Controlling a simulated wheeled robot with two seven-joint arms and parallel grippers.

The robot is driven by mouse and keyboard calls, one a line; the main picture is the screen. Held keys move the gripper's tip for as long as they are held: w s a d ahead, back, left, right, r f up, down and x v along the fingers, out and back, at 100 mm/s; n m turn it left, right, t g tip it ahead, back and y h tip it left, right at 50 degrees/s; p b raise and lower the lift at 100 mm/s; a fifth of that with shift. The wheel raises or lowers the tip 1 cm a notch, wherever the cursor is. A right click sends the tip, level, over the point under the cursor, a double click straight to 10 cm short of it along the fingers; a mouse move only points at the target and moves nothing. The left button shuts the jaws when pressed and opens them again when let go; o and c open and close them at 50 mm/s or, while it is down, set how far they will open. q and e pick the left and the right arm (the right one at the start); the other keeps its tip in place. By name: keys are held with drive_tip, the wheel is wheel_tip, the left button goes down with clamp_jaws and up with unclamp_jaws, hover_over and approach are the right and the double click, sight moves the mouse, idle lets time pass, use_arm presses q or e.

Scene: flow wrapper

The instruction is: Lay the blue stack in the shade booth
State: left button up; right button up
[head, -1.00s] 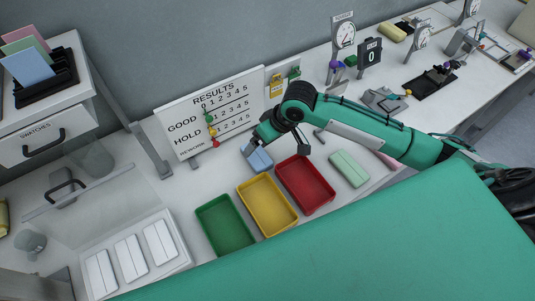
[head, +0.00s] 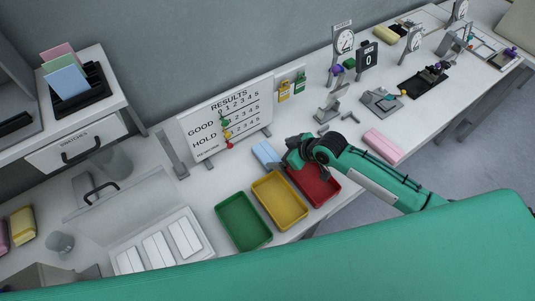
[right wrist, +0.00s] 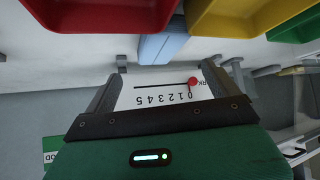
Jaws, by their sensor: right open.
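The blue stack (head: 266,154) is a light blue block lying on the white bench, behind the yellow tray and in front of the results board. My right gripper (head: 288,161) is just right of it, above the back of the red tray. In the right wrist view the jaws (right wrist: 165,72) are open and empty. The blue stack (right wrist: 158,47) shows there beyond the fingertips, roughly in line with the gap. A grey box-like housing (head: 18,98) stands at the far left; I cannot tell whether it is the shade booth. My left gripper is not in view.
Green (head: 243,221), yellow (head: 280,201) and red (head: 318,187) trays line the front. The results board (head: 226,117) stands behind. A clear-lidded white case (head: 205,238) and the swatch drawer cabinet (head: 75,150) are left. A pink stack (head: 383,145) lies right of my arm.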

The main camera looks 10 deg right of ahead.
sight(268, 153)
drive_tip(key=shift+x, duration=0.85)
drive_tip(key=shift+w+a+f+p, duration=0.25)
drive_tip(key=shift+w+f+p, duration=0.1)
drive_tip(key=shift+p, duration=0.3)
drive_tip(key=p+x, duration=0.1)
drive_tip(key=x, duration=0.2)
drive_tip(key=shift+w+a+f, duration=0.15)
drive_tip(key=shift+w+f, duration=0.05)
drive_tip(key=shift+f, duration=0.25)
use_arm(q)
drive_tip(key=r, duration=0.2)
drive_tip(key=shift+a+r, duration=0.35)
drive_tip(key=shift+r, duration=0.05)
use_arm(e)
drive_tip(key=shift+c, duration=0.4)
drive_tip(key=c, duration=1.1)
drive_tip(key=shift+c, duration=0.6)
